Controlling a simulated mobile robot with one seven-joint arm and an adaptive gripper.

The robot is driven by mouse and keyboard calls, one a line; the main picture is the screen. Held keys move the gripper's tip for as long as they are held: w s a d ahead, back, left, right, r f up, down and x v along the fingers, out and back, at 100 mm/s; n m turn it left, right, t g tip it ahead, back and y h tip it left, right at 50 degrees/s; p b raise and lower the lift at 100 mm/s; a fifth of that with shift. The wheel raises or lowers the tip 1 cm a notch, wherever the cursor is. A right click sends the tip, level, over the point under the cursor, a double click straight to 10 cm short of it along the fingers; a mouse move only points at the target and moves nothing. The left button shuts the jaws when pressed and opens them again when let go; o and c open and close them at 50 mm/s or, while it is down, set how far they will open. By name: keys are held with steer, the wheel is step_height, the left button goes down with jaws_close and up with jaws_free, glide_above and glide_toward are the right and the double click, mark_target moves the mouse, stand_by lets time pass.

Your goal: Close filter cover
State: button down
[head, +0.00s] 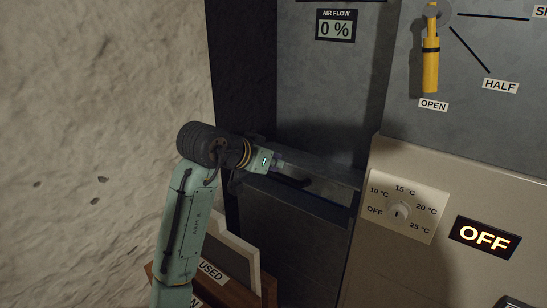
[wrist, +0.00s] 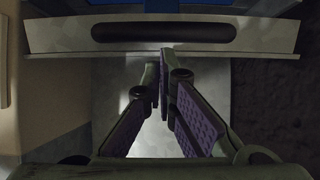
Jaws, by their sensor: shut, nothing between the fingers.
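The filter cover (head: 296,203) shows in the head view as a dark ledge standing out from the grey duct, with a lit gap behind it, so it looks open. In the wrist view a pale strip with a long dark handle slot (wrist: 165,33), which seems to belong to the cover, crosses the top. My gripper (wrist: 160,58) has its fingers shut with nothing between them, tips just short of that strip. In the head view my gripper (head: 290,178) is at the opening's left part, its fingers dark and hard to make out. I cannot tell whether it touches the cover.
A brown crate labelled USED (head: 212,272) holds a pale framed panel (head: 238,255) below the cover. A beige cabinet with a temperature dial (head: 398,211) stands close on the right. A yellow lever (head: 430,62) points to OPEN. Rough rock wall fills the left.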

step_height(320, 180, down, 11)
steer(key=s+a+t+h+b, duration=0.1)
steer(key=t+b, duration=0.1)
steer(key=b, duration=0.8)
steer(key=shift+s+a+h, duration=0.15)
steer(key=shift+s+h, duration=0.15)
steer(key=shift+s, duration=0.1)
steer(key=shift+r, duration=0.1)
